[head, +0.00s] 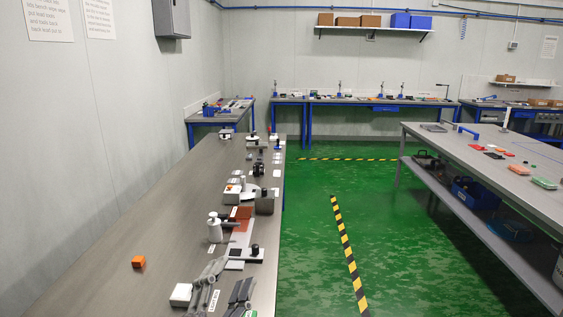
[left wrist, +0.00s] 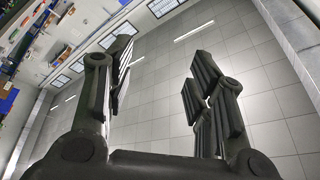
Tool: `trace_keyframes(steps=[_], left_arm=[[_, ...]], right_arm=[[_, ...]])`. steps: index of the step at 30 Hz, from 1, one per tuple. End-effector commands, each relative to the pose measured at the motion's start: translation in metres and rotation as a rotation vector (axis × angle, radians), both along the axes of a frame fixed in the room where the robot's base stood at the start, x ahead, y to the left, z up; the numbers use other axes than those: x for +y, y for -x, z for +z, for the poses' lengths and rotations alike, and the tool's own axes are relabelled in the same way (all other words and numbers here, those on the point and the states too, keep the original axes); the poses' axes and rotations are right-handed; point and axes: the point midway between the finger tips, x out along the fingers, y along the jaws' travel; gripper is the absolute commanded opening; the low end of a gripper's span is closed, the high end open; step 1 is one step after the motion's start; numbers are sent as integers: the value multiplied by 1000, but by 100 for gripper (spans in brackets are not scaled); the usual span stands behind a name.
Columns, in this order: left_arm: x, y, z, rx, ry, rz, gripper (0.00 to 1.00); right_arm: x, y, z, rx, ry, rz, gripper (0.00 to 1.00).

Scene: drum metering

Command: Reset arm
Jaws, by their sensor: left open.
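My left gripper (head: 232,276) is at the bottom of the head view, over the near right part of the long grey bench (head: 100,285). Its two dark fingers are spread apart with nothing between them. In the left wrist view, the same open fingers (left wrist: 158,72) stand against a tiled ceiling with strip lights, with the room tilted at the left. My right gripper is in neither view.
An orange cube (head: 138,262) lies on the bench left of the gripper. A white box (head: 181,294) is close beside it; a white pump bottle (head: 214,228) stands beyond. Several devices line the bench's right side. Green floor (head: 310,200) lies right.

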Motion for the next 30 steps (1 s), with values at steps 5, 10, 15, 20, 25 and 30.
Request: trace_keyframes(steps=[5, 10, 15, 20, 25, 30], left_arm=[[60, 13, -100, 433, 194, 190, 49], [96, 67, -195, 844, 333, 346, 49], [109, 139, -260, 1185, 420, 455, 49], [112, 204, -294, 1442, 466, 527, 49], [111, 239, -324, 1596, 483, 566, 49], [109, 229, -370, 1611, 474, 570, 49]], right_arm=[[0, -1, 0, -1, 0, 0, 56], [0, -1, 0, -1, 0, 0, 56], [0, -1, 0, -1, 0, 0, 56], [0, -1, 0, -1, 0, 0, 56], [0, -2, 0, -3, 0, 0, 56], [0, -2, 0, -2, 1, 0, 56]])
